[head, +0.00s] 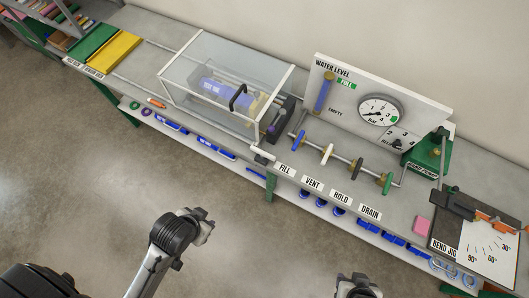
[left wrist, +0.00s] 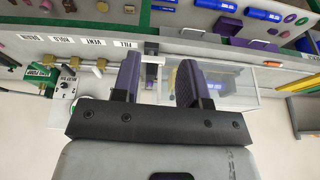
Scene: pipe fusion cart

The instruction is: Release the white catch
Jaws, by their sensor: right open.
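A small white piece, which looks like the white catch (head: 261,153), sits at the front right lower corner of the clear box (head: 205,105). In the left wrist view, the white catch (left wrist: 151,68) shows in the gap between my left fingers, apart from them as far as I can tell. My left gripper (left wrist: 160,72) has two purple fingers spread apart with nothing between them. In the head view, my left arm's end (head: 200,225) is over the floor in front of the bench. My right gripper (head: 358,287) is cut by the bottom edge; its fingers barely show.
The box lid has a black handle (head: 238,97); a blue pipe (head: 221,91) lies inside. Right of it are several coloured valve levers (head: 327,153), a gauge panel (head: 380,110) and a bend jig (head: 485,250). A lower shelf holds blue parts. The floor in front is clear.

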